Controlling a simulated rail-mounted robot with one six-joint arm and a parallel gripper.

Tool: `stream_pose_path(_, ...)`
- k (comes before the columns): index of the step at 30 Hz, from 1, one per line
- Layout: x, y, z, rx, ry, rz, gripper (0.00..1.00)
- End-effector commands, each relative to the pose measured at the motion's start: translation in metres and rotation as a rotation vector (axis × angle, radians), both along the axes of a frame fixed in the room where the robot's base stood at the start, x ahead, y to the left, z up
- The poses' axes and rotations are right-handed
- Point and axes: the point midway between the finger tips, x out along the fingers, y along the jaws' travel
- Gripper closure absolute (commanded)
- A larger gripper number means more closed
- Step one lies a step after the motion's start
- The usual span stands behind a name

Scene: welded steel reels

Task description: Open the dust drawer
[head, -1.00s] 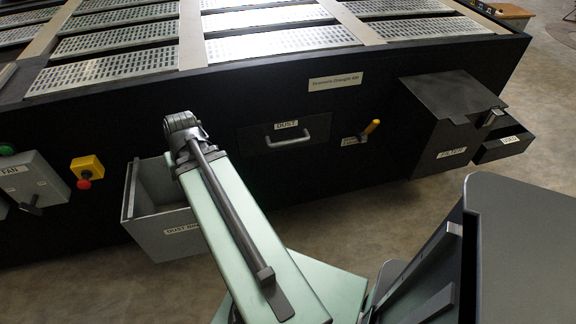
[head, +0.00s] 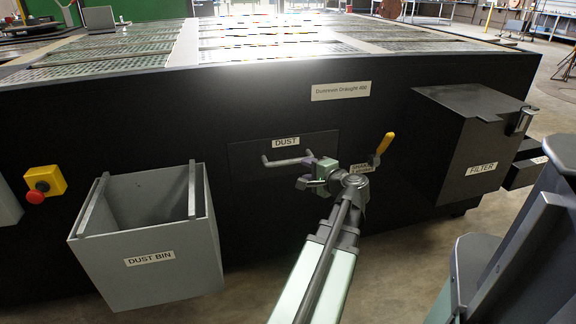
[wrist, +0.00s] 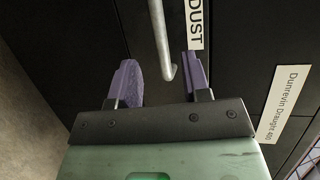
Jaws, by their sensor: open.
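The dust drawer (head: 245,160) is a black panel flush in the black front of the machine, with a DUST label (head: 286,142) above a grey bar handle (head: 276,162). My gripper (head: 314,172) is at the right end of the handle. In the wrist view my gripper (wrist: 158,80) is open, its purple fingers on either side of the handle's end (wrist: 168,72). The handle (wrist: 158,30) runs away between the fingers, with gaps on both sides. The DUST label (wrist: 195,22) lies beyond the right finger. I cannot tell whether the fingers reach past the bar in depth.
An open grey dust bin (head: 150,260) hangs at the left front. A yellow lever (head: 385,143) sits just right of my gripper. A filter box (head: 480,150) juts out further right. A red button on a yellow box (head: 44,183) is at far left.

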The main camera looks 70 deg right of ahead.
Motion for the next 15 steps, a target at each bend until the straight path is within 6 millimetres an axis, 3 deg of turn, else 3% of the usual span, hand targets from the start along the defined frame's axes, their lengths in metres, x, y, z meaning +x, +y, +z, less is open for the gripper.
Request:
stream_pose_path(9, 0.063, -0.035, -0.017, 0.0, 0.002, 0.004, 0.56)
stream_pose_path(15, 0.084, -0.045, -0.02, 0.0, 0.002, 0.003, 0.56)
